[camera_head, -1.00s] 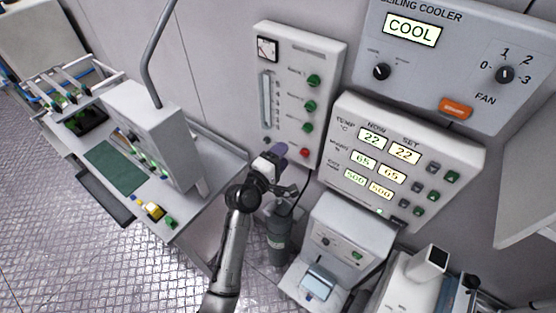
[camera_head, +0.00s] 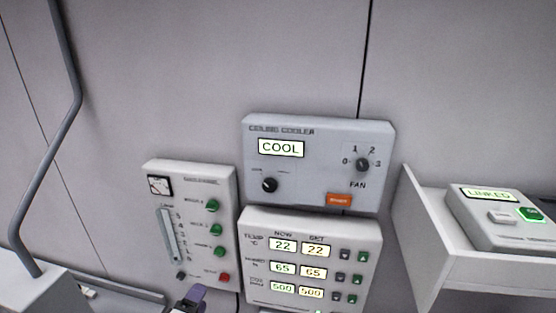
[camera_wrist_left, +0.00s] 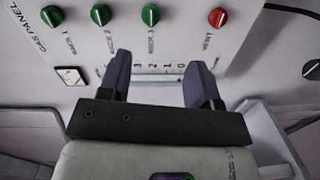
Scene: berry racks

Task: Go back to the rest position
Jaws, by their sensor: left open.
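My left gripper (camera_head: 190,298) shows at the bottom edge of the head view, just below the gas panel (camera_head: 150,215). In the left wrist view the same gripper (camera_wrist_left: 160,75) has its two dark fingers wide apart with nothing between them. The gas panel's gauge scale and knobs lie beyond the fingertips there. I cannot tell whether the fingertips touch the panel. My right gripper is in neither view.
The ceiling cooler box (camera_head: 310,185) reads COOL. The climate panel (camera_head: 260,240) below it shows 22, 65 and 500. A shelf (camera_head: 450,262) at right bears a device reading LINKED (camera_head: 480,235). A grey bent pipe (camera_head: 75,100) stands at left.

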